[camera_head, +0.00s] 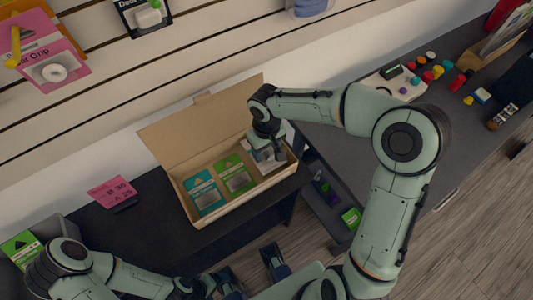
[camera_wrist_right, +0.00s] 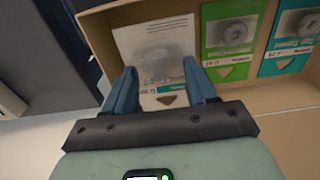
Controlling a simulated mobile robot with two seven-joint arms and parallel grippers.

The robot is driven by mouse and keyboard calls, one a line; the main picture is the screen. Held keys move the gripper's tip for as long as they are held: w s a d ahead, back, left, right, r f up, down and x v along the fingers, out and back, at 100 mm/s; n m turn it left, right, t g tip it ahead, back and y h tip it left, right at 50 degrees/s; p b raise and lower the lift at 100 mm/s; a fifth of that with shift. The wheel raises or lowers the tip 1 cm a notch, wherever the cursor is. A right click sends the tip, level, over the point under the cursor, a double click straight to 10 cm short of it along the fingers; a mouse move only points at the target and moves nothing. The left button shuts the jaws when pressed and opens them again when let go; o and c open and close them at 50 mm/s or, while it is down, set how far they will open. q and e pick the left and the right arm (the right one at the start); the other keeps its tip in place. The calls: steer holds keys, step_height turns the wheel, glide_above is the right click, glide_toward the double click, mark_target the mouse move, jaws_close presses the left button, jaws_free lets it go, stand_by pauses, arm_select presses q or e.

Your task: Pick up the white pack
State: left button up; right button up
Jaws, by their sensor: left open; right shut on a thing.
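The white pack (camera_wrist_right: 158,45) is in the right end compartment of an open cardboard box (camera_head: 232,213); in the head view my right gripper (camera_head: 268,155) largely covers it. In the right wrist view my blue fingers (camera_wrist_right: 160,80) are at both sides of the pack's near part, shut on it. The pack appears still within the box walls. My left gripper (camera_head: 252,270) is open and empty, low in front of the dark counter.
A green pack (camera_head: 235,176) and a teal pack (camera_head: 204,193) fill the other compartments. The box lid (camera_head: 190,133) is raised behind. A desk with several coloured items lies right.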

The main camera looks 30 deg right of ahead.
mark_target(266, 151)
step_height(266, 151, up, 15)
steer(key=p, duration=0.2)
stand_by(0.8)
